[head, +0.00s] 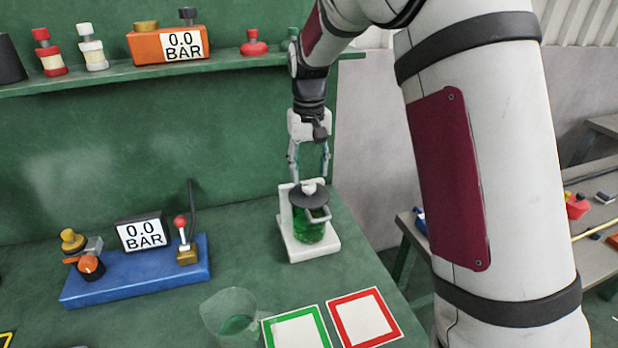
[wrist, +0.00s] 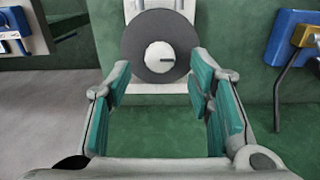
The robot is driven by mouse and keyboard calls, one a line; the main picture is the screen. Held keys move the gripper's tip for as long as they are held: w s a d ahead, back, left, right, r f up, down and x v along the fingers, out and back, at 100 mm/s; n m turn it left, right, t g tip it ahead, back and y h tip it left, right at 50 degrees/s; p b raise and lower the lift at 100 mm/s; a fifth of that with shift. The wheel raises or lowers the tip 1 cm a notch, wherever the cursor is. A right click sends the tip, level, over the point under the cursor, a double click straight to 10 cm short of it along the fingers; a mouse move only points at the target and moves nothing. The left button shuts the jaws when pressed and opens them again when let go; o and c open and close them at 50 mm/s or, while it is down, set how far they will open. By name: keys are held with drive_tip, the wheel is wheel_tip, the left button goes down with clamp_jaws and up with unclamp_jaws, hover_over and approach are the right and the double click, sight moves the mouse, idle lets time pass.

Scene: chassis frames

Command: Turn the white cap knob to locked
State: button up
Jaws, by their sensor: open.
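The white cap knob (wrist: 159,52) is a small round knob at the centre of a dark grey disc (wrist: 135,42) in the wrist view. A short dark mark on it points right. In the head view the knob (head: 309,187) sits on the disc above a green container (head: 306,229) in a white stand (head: 322,249). My gripper (head: 309,174) is open and points down just above the knob. In the wrist view its teal-padded fingers (wrist: 160,82) are spread with nothing between them, and the knob shows beyond them. I cannot tell whether a finger touches the disc.
A blue base (head: 140,281) with a gauge, knobs and a red-tipped lever stands left. A clear beaker (head: 229,314) with green liquid stands in front. Green-framed (head: 297,329) and red-framed (head: 365,317) cards lie beside it. A shelf (head: 110,73) with several items runs along the back.

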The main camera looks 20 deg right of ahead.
sight(309, 184)
wheel_tip(309, 184, up, 9)
drive_tip(key=shift+f, duration=0.2)
idle(0.5)
drive_tip(key=s+r+t, duration=0.1)
drive_tip(key=s+r, duration=0.4)
drive_tip(key=s, duration=0.2)
drive_tip(key=s+f+t, duration=0.1)
drive_tip(key=s+t, duration=0.3)
drive_tip(key=s, duration=2)
drive_tip(key=shift+s+f, duration=0.15)
drive_tip(key=shift+f, duration=0.2)
drive_tip(key=shift+d, duration=0.1)
